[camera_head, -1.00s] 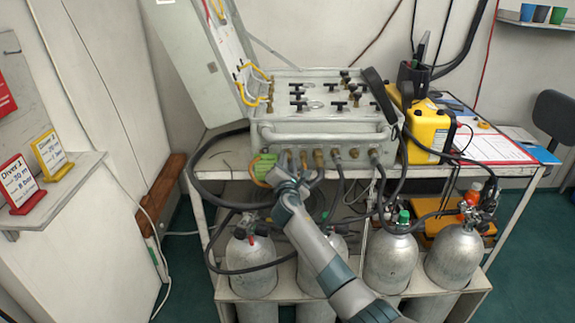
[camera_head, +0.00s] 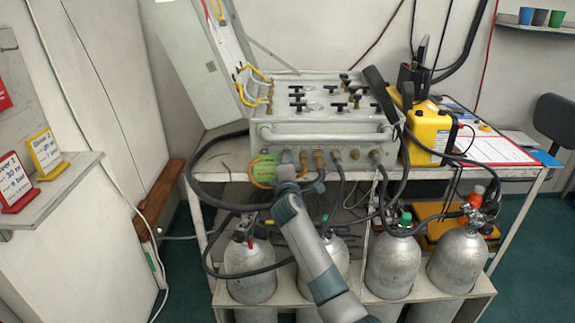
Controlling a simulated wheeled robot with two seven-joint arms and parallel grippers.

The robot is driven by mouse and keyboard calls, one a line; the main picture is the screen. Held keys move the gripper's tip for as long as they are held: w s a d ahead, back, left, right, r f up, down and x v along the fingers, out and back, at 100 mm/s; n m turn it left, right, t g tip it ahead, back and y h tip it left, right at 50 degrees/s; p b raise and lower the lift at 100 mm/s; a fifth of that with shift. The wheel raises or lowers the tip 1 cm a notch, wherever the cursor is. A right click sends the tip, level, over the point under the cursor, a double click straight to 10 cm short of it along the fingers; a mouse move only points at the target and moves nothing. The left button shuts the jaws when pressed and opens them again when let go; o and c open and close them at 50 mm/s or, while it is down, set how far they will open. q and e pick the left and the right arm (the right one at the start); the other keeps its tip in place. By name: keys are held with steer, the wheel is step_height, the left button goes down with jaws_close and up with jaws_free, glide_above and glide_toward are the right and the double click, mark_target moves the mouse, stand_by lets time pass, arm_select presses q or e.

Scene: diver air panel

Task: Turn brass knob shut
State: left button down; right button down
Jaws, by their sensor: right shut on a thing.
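The air panel (camera_head: 330,112) is a grey case with its lid raised, standing on a metal cart. Black T-handles, gauges and brass knobs sit on its top. A row of brass fittings (camera_head: 319,158) runs along its front face. My left gripper is not in view.
Several silver cylinders (camera_head: 391,264) stand in the cart's lower rack, with black hoses looping around them. A yellow case (camera_head: 428,130) and a red-edged sheet (camera_head: 490,150) lie right of the panel. A side shelf (camera_head: 62,190) at left holds signs.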

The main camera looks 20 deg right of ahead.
steer(key=shift+f, duration=0.15)
steer(key=c, duration=1.9)
jaws_free()
steer(key=shift+o, duration=0.2)
steer(key=shift+s, duration=0.15)
steer(key=v, duration=1.7)
steer(key=shift+a, duration=0.1)
